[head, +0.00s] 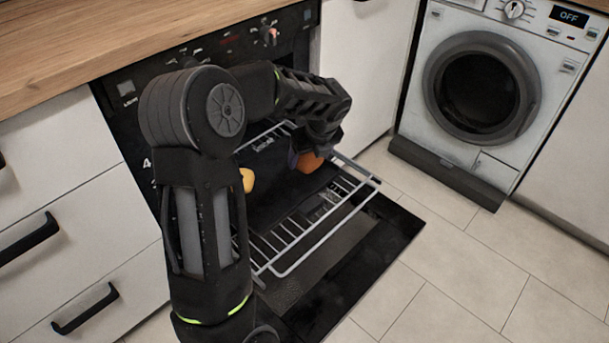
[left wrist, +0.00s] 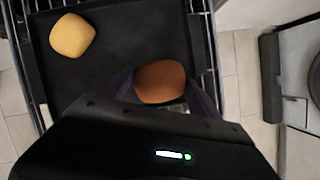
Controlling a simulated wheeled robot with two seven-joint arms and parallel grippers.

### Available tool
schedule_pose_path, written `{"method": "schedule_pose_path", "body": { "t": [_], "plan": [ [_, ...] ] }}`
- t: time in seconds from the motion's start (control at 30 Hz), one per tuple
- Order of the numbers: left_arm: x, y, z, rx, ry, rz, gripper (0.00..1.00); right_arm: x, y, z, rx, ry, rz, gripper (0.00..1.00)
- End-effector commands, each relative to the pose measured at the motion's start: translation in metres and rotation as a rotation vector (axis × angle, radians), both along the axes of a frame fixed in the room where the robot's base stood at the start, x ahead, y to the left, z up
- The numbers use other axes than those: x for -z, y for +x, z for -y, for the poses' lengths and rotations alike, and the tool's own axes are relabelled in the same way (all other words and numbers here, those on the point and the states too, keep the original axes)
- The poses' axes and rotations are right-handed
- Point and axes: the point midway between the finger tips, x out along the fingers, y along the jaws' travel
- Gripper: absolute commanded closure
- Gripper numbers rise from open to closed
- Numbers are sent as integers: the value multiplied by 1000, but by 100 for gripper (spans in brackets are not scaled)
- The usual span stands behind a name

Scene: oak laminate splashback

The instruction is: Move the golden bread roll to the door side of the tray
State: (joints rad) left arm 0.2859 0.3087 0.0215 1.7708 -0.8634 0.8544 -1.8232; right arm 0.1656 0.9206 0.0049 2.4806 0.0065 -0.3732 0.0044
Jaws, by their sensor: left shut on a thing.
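An orange-brown bread roll (head: 310,163) is held between the fingers of my left gripper (head: 303,158), at the right part of the dark tray (head: 272,193). In the left wrist view this roll (left wrist: 160,82) sits between the two dark fingers, near the tray's lower edge. I cannot tell whether it touches the tray. A golden-yellow bread roll (left wrist: 72,35) lies apart on the tray (left wrist: 118,55), at upper left in the wrist view. In the head view the yellow roll (head: 247,180) is partly hidden by my left arm. My right gripper is not in view.
The tray rests on a wire rack (head: 283,268) pulled out over the lowered oven door (head: 345,280). A wooden counter (head: 90,45) is above. White drawers (head: 60,215) stand left, a washing machine (head: 490,90) right. The tiled floor (head: 470,265) is clear.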

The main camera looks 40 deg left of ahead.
Motion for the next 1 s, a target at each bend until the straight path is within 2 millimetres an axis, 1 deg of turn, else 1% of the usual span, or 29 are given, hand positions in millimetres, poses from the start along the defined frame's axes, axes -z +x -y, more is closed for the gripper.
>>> {"method": "schedule_pose_path", "body": {
  "t": [0.03,0.27,0.33,0.43,0.6,0.67,1.0],
  "plan": [
    [3,0,0,0,0,1,68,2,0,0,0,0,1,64],
    [1,0,0,-1,0,2,68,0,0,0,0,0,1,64],
    [4,0,0,0,0,1,68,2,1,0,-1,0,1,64],
    [17,0,0,1,1,-1,68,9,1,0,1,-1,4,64],
    [46,0,0,0,0,-1,68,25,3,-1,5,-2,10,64],
    [51,0,0,0,0,-1,68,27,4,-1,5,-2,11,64],
    [52,0,0,0,0,1,68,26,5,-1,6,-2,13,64]
  ]
}}
